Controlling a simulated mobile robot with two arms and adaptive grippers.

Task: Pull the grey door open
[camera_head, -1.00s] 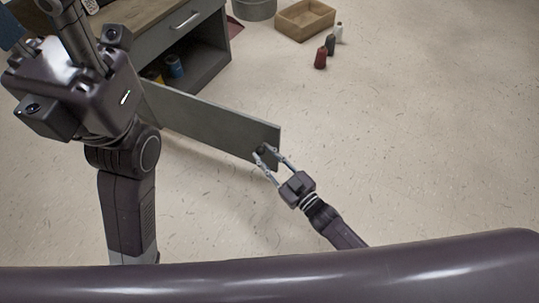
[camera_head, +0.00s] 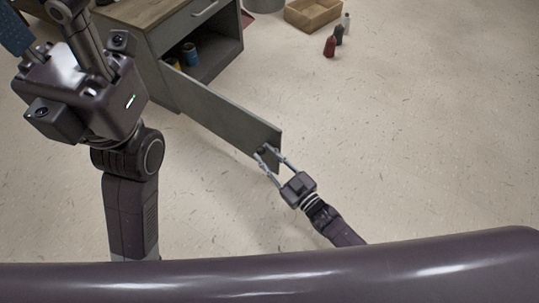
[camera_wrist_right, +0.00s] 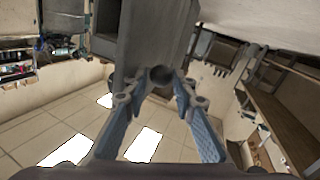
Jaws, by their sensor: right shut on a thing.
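The grey door (camera_head: 222,115) stands swung out from a grey cabinet (camera_head: 168,50), with the cabinet's inside partly in view. My right gripper (camera_head: 267,153) is at the door's free end and is shut on the door's handle, a dark round knob that shows between the fingers in the right wrist view (camera_wrist_right: 160,76). The door also fills the upper middle of the right wrist view (camera_wrist_right: 152,35).
Cans (camera_head: 189,54) stand inside the cabinet. An open wooden box (camera_head: 313,14) and several small bottles, one of them red (camera_head: 330,46), are on the floor at the back. The floor right of the door is clear.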

